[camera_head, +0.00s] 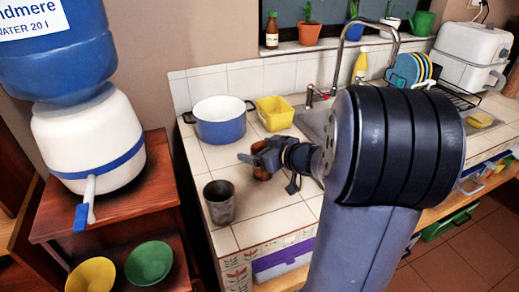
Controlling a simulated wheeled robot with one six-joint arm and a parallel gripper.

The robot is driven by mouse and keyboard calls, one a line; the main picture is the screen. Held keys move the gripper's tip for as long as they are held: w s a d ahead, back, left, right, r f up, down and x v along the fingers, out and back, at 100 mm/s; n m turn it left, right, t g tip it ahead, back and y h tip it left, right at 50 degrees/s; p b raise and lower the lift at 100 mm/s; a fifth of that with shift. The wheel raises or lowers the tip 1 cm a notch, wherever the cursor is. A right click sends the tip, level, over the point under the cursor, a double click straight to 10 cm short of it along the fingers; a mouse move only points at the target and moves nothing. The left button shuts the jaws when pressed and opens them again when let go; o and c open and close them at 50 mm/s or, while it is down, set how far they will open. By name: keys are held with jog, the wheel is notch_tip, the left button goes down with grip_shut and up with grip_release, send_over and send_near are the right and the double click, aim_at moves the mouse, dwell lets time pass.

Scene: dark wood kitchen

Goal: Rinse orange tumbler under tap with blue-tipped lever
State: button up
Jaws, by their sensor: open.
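An orange-brown tumbler (262,174) stands on the tiled counter, mostly hidden by my gripper (258,159). My gripper is open with its fingers at the tumbler; whether they touch it I cannot tell. A white tap with a blue-tipped lever (83,215) sticks out from the white and blue water dispenser (88,140) at the left. A tall curved metal sink tap (341,50) stands at the back; a small red part (310,93) shows beside it. The sink is partly hidden by my arm.
A grey metal cup (219,202) stands at the counter's front left. A blue pot (220,120) and a yellow tub (275,113) stand behind my gripper. Yellow (91,275) and green (149,263) bowls sit on the shelf below the dispenser. A dish rack (455,95) is at right.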

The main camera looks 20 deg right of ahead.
jog(key=shift+r, duration=0.15)
jog(key=shift+r+p, duration=0.15)
jog(key=shift+p, duration=0.35)
jog(key=b+v, duration=0.1)
jog(key=v, duration=1.1)
